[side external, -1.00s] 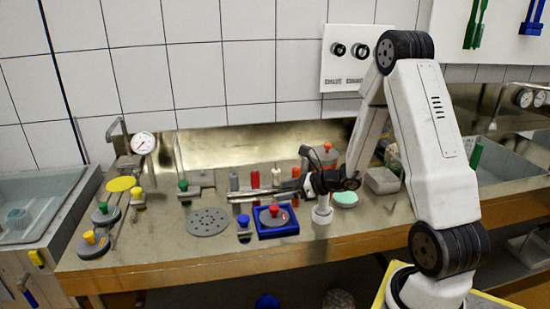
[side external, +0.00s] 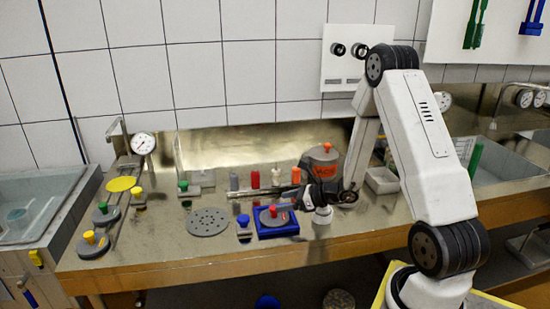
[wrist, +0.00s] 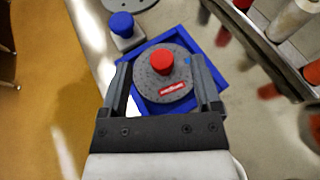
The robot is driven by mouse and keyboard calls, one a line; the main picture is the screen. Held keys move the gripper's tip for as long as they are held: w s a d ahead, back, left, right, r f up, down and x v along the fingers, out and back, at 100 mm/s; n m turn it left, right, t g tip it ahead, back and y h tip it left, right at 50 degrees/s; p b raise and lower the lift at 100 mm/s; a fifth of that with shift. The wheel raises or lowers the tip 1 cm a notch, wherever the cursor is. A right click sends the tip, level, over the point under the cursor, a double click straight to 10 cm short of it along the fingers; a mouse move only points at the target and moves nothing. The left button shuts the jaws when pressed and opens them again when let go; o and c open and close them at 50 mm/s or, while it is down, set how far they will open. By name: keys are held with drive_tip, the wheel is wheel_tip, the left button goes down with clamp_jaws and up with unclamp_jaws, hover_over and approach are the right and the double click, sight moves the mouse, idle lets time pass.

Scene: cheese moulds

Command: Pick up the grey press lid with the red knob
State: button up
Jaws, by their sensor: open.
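The grey press lid with the red knob (side external: 272,215) lies in a square blue tray (side external: 290,229) on the steel worktop. In the wrist view the round lid (wrist: 165,90) carries a small red label, and its red knob points at the camera. My gripper (wrist: 160,64) is open. Its two fingers appear on either side of the lid in the wrist view, with nothing held.
A blue-knobbed piece (side external: 244,228) stands close left of the tray. A perforated grey disc (side external: 207,222) lies further left. Red (side external: 255,179) and orange (side external: 296,175) cylinders stand behind. A grey pot with a red-orange knob (side external: 325,157) is at the back right.

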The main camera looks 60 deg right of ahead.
sight(285, 219)
drive_tip(key=shift+f, duration=0.1)
drive_tip(key=shift+f, duration=1.3)
drive_tip(key=shift+w+a+f, duration=0.1)
drive_tip(key=shift+w+f, duration=0.05)
drive_tip(key=shift+f, duration=0.15)
drive_tip(key=shift+x, duration=1.25)
drive_tip(key=shift+r, duration=0.1)
clamp_jaws()
